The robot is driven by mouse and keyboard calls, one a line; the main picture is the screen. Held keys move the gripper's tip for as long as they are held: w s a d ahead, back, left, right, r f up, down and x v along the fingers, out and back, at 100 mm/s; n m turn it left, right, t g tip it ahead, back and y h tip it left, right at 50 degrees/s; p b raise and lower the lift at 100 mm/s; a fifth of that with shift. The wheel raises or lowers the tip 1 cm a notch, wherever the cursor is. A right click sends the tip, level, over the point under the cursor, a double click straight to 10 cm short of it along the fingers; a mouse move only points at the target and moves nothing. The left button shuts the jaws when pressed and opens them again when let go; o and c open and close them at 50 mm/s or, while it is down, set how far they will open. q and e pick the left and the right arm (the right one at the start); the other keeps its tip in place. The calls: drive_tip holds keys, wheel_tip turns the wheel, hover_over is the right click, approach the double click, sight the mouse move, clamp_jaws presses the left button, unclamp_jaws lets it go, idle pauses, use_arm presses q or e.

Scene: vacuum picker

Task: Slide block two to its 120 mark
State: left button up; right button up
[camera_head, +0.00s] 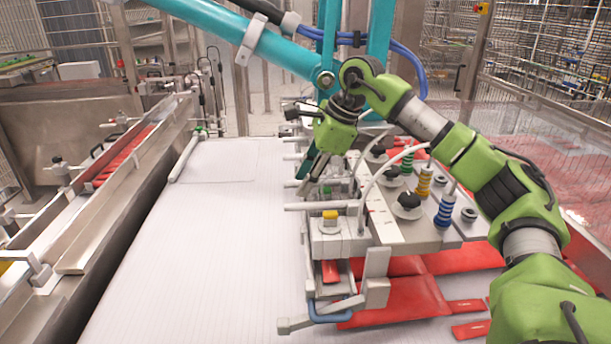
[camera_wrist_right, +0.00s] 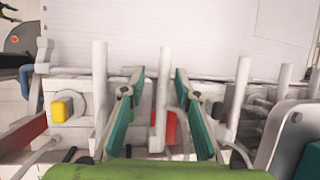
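My right gripper (camera_head: 312,172) is low over the row of grey blocks on the picker, fingers pointing down. The right wrist view shows its two teal-padded fingers (camera_wrist_right: 159,78) spread on either side of a pale rod (camera_wrist_right: 163,88), with gaps on both sides. The nearest block (camera_head: 322,241) carries a yellow button (camera_head: 330,215), also seen in the wrist view (camera_wrist_right: 61,109). A white strip with small dark marks (camera_head: 376,210) runs beside the blocks; its numbers are too small to read. I cannot tell which block is number two. My left gripper is not in view.
Black knobs (camera_head: 408,201) and coiled blue (camera_head: 445,212), yellow and green fittings stand right of the blocks. White hoses arch close to my gripper. Teal tubes (camera_head: 232,33) cross above. The white conveyor surface (camera_head: 215,250) at left is clear.

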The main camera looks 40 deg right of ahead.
drive_tip(key=shift+r, duration=0.15)
drive_tip(key=v, duration=1.2)
idle(0.3)
